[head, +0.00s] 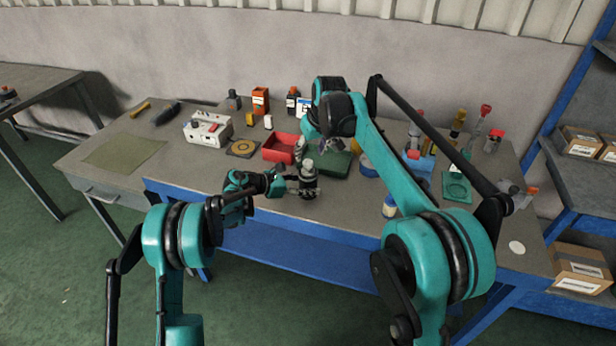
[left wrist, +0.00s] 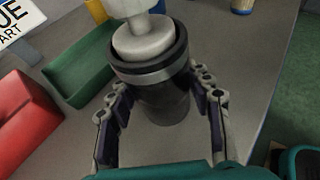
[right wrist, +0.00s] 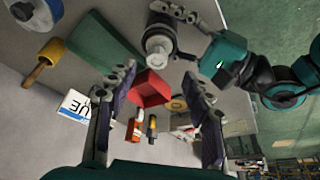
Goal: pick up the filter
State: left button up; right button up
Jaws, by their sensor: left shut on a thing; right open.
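The filter is a dark cylinder with a metal band and a white top (head: 308,183), near the front middle of the bench. My left gripper (head: 284,184) reaches it from the left and is shut on its sides. In the left wrist view the filter (left wrist: 158,80) is upright between the two fingers (left wrist: 162,108); whether its base touches the bench is unclear. The filter also shows from above in the right wrist view (right wrist: 158,42). My right gripper (right wrist: 160,82) is open and empty, above the bench behind the filter.
A red bin (head: 278,148) and a green tray (head: 337,166) lie just behind the filter. A white box device (head: 208,130) stands left, with bottles at the back and right. The bench front edge (head: 250,208) is close to the filter.

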aim_at(308, 162)
jog(key=shift+d+x, duration=0.2)
jog(key=shift+x, duration=3.4)
jog(key=shift+w, duration=0.1)
grip_shut()
